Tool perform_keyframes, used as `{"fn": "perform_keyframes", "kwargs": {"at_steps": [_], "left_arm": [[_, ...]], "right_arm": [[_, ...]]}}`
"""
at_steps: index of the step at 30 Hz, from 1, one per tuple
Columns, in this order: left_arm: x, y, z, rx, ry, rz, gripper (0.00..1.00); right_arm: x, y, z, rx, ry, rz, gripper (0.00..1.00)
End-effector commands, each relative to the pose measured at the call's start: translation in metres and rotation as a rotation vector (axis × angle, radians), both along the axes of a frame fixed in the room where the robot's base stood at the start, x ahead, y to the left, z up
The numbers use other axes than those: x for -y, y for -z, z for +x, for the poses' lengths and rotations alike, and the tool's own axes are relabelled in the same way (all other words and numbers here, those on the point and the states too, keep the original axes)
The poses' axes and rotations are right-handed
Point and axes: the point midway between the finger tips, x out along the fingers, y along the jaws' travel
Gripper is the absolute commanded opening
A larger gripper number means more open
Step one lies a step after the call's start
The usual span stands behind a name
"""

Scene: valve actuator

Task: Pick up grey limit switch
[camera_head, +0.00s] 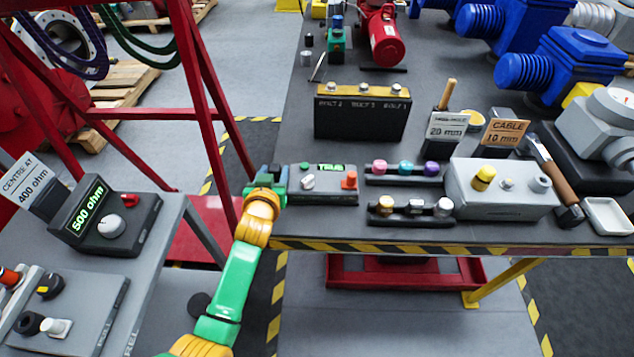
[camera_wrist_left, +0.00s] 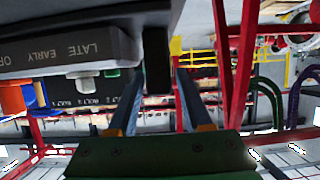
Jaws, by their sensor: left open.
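My left gripper (camera_head: 268,175) is at the left end of a dark grey box with a green "TRUE" display (camera_head: 326,186), above the table's front left corner. In the left wrist view its two fingers (camera_wrist_left: 158,78) are apart, and I see nothing held between them. A box lettered "LATE", "EARLY" (camera_wrist_left: 75,50) is close on the left there. I cannot tell which part is the grey limit switch; a small grey cylindrical part (camera_head: 541,184) stands on a light grey box (camera_head: 500,203), beside a yellow one (camera_head: 483,178). My right gripper is not in view.
A rack with coloured caps (camera_head: 404,181) and another with metallic parts (camera_head: 410,215) lie right of the display box. A black bolt block (camera_head: 361,118) stands behind. A hammer (camera_head: 556,180) and white tray (camera_head: 607,217) are at the right. A red frame (camera_head: 203,90) rises left of the gripper.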

Motion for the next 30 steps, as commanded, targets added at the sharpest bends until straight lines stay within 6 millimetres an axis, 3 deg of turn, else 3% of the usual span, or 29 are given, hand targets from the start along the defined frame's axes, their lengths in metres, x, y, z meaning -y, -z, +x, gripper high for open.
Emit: {"fn": "perform_keyframes", "kwargs": {"at_steps": [9, 11, 15, 30], "left_arm": [[0.0000, 0.0040, 0.0093, 0.000, 0.001, 0.000, 0.50], [0.0000, 0.0040, 0.0093, 0.000, 0.001, 0.000, 0.36], [0.0001, 0.0041, 0.0090, 0.000, 0.001, 0.000, 0.00], [0.0003, 0.0042, 0.0089, 0.000, 0.001, 0.000, 0.00]], "right_arm": [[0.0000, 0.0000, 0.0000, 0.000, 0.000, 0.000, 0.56], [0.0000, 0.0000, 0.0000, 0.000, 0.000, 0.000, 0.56], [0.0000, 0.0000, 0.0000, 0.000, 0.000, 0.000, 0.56], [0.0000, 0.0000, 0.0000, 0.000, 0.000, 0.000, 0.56]]}}
